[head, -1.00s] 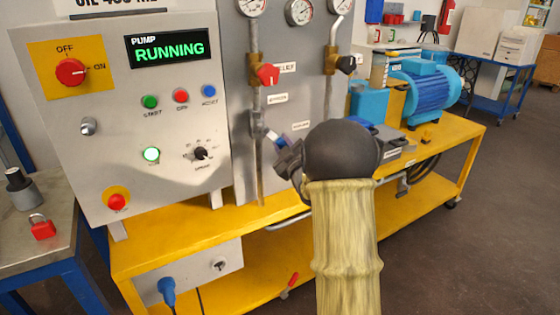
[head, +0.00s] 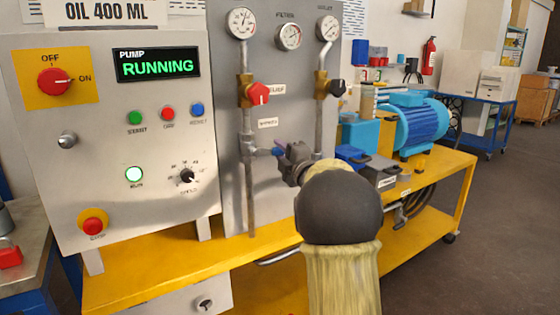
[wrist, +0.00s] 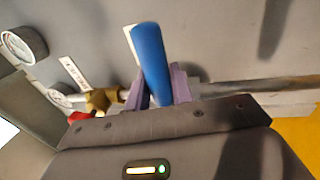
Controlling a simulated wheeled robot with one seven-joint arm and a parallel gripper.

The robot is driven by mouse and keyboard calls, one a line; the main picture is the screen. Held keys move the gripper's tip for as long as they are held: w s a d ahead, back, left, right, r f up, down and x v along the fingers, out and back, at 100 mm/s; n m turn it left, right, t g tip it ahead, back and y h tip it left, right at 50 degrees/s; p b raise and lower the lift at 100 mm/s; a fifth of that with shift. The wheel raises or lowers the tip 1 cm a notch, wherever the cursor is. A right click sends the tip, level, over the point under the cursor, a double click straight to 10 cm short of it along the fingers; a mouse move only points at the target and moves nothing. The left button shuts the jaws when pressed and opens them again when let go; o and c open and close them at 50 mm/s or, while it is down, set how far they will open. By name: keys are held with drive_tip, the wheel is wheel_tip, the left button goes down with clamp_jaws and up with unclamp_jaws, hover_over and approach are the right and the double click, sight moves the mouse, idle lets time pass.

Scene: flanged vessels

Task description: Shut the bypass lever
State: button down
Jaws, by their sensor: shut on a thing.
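The blue bypass lever (head: 277,152) sits on a valve on the vertical pipe of the grey panel, just below the bypass label (head: 268,123). In the head view only a short blue piece shows, pointing right from the pipe; my gripper hides the rest. My gripper (head: 282,150) is at the lever, shut on it. In the wrist view the blue lever (wrist: 150,55) stands between the two purple fingers of my gripper (wrist: 161,88). The exact valve position is hard to tell.
A red relief knob (head: 258,93) and a black knob (head: 337,87) sit above on the pipes. The pump control box (head: 120,150) reads RUNNING at the left. A blue motor (head: 420,125) stands on the yellow bench (head: 430,170) at the right.

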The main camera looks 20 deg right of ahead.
drive_tip(key=shift+r+n, duration=0.15)
drive_tip(key=shift+n, duration=0.15)
drive_tip(key=c, duration=1.3)
unclamp_jaws()
drive_tip(key=shift+o, duration=0.2)
drive_tip(key=shift+s, duration=0.1)
drive_tip(key=v, duration=1.7)
drive_tip(key=shift+d+p, duration=0.15)
drive_tip(key=shift+p, duration=0.3)
drive_tip(key=shift+s, duration=0.1)
